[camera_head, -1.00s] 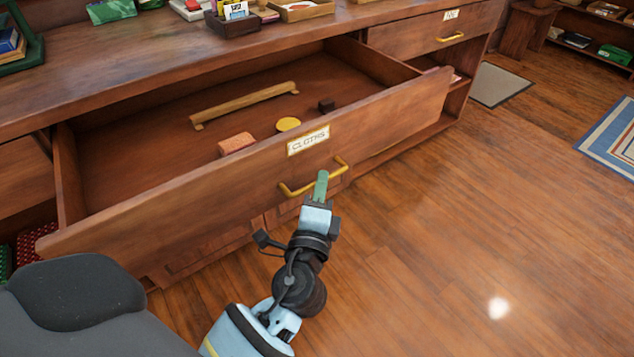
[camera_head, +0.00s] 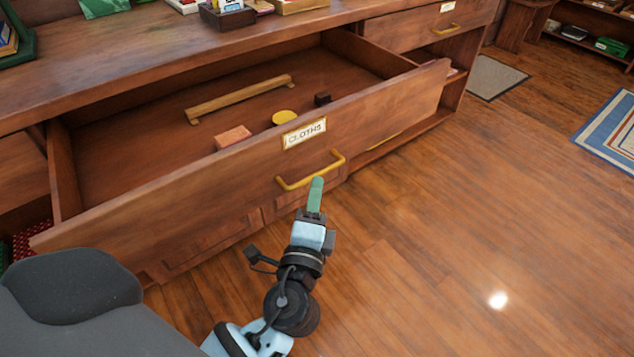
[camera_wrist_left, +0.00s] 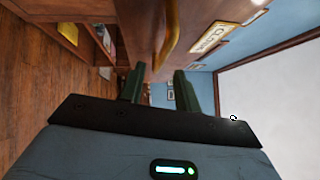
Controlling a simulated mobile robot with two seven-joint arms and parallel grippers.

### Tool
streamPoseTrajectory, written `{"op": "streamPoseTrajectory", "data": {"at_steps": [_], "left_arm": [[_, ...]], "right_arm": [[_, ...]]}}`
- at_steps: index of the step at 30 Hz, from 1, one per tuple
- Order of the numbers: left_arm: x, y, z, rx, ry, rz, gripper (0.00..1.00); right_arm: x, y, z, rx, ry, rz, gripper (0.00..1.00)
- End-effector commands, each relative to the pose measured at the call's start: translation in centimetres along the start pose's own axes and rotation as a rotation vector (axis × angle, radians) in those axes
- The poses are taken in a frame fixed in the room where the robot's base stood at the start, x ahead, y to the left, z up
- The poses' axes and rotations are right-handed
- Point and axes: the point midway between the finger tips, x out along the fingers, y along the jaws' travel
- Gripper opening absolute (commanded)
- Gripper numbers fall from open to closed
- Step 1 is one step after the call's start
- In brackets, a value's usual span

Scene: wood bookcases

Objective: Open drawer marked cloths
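The wooden drawer marked CLOTHS (camera_head: 215,200) is pulled well out of its cabinet, with its interior showing. Its white label (camera_head: 304,133) sits above a brass handle (camera_head: 312,171). The handle also shows in the left wrist view (camera_wrist_left: 170,32), beside the tilted label (camera_wrist_left: 211,37). My left gripper (camera_head: 317,182) is just below and in front of the handle. In the left wrist view its two green fingers (camera_wrist_left: 157,82) stand apart with nothing held between them, and the handle lies beyond their tips. My right gripper is in neither view.
Inside the drawer lie a wooden bar (camera_head: 240,98), a reddish block (camera_head: 233,137), a yellow disc (camera_head: 284,118) and a small dark cube (camera_head: 322,99). A closed drawer (camera_head: 425,32) is at right. The floor (camera_head: 450,220) in front is clear.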

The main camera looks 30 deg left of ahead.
Motion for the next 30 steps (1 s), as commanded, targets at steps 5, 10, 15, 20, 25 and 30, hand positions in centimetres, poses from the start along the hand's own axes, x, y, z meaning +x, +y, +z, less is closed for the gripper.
{"op": "streamPoseTrajectory", "data": {"at_steps": [5,10,15,20,25,30], "left_arm": [[-2.7,0.1,0.0,0.000,0.000,0.002,0.33],[-3.8,0.0,0.0,-0.001,0.000,0.000,0.33],[-4.0,0.0,0.0,-0.001,0.000,-0.001,0.33],[-4.0,0.0,0.0,-0.001,0.000,-0.001,0.33],[-4.0,0.0,0.0,-0.001,0.000,0.000,0.33],[-4.7,1.4,1.0,-0.032,-0.018,0.051,0.33]], "right_arm": [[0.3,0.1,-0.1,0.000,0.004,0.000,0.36],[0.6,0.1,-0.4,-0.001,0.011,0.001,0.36],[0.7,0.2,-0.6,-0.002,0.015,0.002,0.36],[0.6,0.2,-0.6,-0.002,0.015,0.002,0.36],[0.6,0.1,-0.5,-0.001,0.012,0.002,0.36],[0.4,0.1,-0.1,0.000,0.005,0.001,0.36]]}}
